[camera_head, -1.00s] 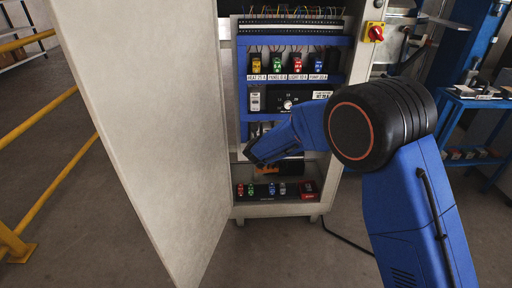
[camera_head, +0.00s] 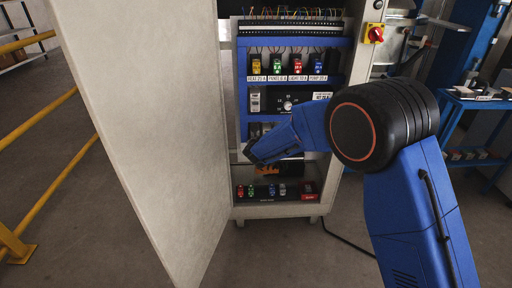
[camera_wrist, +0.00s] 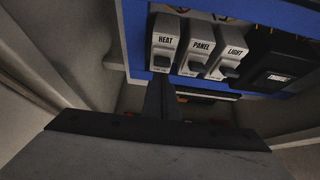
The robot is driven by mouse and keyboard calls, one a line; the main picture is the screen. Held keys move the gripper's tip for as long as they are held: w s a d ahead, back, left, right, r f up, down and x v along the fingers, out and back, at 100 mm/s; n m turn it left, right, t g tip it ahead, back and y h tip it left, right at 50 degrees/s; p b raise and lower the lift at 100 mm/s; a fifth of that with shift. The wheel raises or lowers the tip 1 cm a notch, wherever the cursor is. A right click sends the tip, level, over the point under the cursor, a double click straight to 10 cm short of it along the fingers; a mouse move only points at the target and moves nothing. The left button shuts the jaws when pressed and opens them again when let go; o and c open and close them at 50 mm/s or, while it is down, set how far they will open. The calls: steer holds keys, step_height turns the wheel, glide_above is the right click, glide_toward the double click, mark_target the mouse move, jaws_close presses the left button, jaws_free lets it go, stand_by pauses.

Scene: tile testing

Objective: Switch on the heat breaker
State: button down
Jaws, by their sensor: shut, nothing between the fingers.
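The heat breaker (camera_wrist: 164,42) is a light grey switch marked HEAT at the left end of a row in the wrist view. Its dark lever shows low on its face. My gripper (camera_wrist: 162,88) is shut and empty, with its dark fingers just below this lever. I cannot tell whether they touch it. The panel breaker (camera_wrist: 200,55) and light breaker (camera_wrist: 231,62) stand to its right. In the head view my arm hides most of the breaker row, and my fingers are not clear.
The open cabinet door (camera_head: 145,130) stands left of the cabinet. A black device (camera_wrist: 278,66) sits right of the breakers. Coloured modules (camera_head: 287,64) line the upper blue panel. A red rotary switch (camera_head: 376,33) is at the cabinet's right edge. Several small parts (camera_head: 262,190) lie at the bottom.

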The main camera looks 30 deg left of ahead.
steer(key=shift+r, duration=0.8)
